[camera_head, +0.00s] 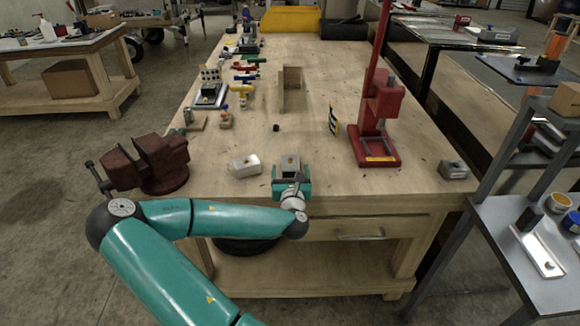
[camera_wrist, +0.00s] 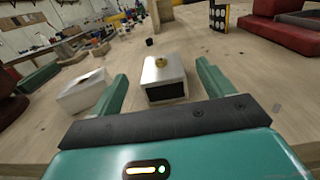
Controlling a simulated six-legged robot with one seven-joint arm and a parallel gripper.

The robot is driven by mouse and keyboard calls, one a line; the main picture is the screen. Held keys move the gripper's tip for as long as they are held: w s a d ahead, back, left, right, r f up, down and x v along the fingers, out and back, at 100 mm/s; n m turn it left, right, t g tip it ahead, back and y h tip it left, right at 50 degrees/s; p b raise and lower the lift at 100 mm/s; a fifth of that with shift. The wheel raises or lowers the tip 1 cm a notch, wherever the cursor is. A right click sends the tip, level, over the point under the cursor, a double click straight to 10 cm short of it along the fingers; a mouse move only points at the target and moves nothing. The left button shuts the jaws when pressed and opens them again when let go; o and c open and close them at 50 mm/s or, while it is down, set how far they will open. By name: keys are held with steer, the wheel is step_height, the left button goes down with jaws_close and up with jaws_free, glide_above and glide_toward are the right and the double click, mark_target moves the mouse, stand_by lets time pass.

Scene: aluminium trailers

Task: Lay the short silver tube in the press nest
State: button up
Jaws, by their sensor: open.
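A short silver box-shaped tube (camera_wrist: 165,88) with a dark open end and a brass-coloured knob on top lies between the fingers of my gripper (camera_wrist: 161,72) in the wrist view. A gap shows on each side, so the fingers do not appear to touch it. In the head view my gripper (camera_head: 290,172) is open at the bench's front edge, with this tube (camera_head: 290,161) just ahead of it. A second silver block (camera_head: 246,166) with a dark opening on top lies to the left. The red press (camera_head: 381,105) stands to the right. I cannot single out a nest on its base (camera_head: 362,150).
A dark red vise (camera_head: 155,165) sits at the front left corner. A grey block (camera_head: 453,169) is at the front right. Bench between is mostly clear.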

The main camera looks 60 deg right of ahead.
mark_target(290, 162)
steer(key=x, duration=0.6)
steer(key=shift+c, duration=0.2)
steer(key=c, duration=1.1)
